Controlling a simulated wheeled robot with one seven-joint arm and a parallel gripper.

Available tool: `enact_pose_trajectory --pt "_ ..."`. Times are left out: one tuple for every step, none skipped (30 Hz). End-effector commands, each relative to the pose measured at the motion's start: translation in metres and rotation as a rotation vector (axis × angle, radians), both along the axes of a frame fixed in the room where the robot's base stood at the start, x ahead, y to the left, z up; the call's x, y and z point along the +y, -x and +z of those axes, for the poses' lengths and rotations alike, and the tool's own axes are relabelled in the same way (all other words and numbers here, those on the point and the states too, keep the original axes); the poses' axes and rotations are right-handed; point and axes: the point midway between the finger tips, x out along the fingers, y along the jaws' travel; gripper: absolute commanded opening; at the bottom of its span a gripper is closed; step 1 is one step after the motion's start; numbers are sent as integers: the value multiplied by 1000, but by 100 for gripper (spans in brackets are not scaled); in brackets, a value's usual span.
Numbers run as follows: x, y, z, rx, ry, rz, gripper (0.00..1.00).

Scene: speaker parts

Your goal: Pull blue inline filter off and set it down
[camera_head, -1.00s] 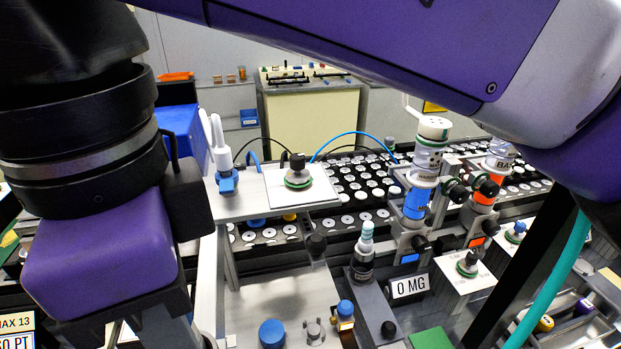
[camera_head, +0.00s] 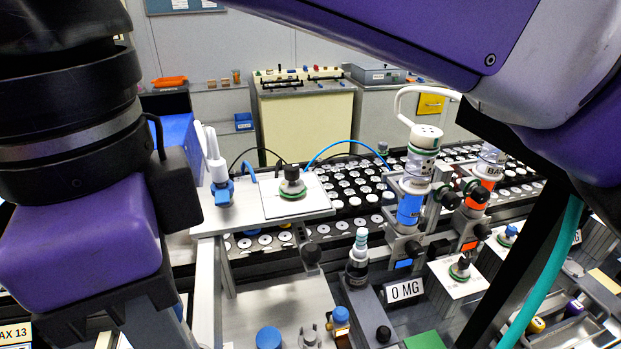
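A blue-banded cylinder (camera_head: 410,208) stands upright in a clamp on the rack, right of centre. It has a white top with small holes, and a white hose loops beside it. It may be the blue inline filter, but I cannot tell for sure; other blue parts are a blue fitting under white prongs (camera_head: 222,190) and a blue round cap (camera_head: 268,337) at the bottom. My gripper (camera_head: 110,300) shows only in part at the lower left, well apart from the cylinder. Its fingertips are out of the frame.
An orange-banded cylinder (camera_head: 478,193) stands right of the blue one. A white plate (camera_head: 296,203) carries a black knob. My arm spans the top.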

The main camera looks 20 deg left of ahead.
Motion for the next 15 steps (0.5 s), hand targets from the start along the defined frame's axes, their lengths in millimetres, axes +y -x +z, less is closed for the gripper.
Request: enact_pose_trajectory --pt "0 0 1 0 0 0 0" --pt "0 0 1 0 0 0 0" --pt "0 0 0 0 0 0 0" --pt "0 0 0 0 0 0 0" --pt "0 0 0 0 0 0 0" --pt "0 0 0 0 0 0 0" --pt "0 0 0 0 0 0 0" --pt "0 0 0 0 0 0 0" --pt "0 0 1 0 0 0 0" --pt "0 0 1 -1 -1 0 0" --pt "0 0 2 -1 -1 0 0" --pt "0 0 4 -1 -1 0 0" --pt "0 0 5 -1 -1 0 0" --pt "0 0 6 -1 -1 -1 0" --pt "0 0 9 -1 -1 -1 0"
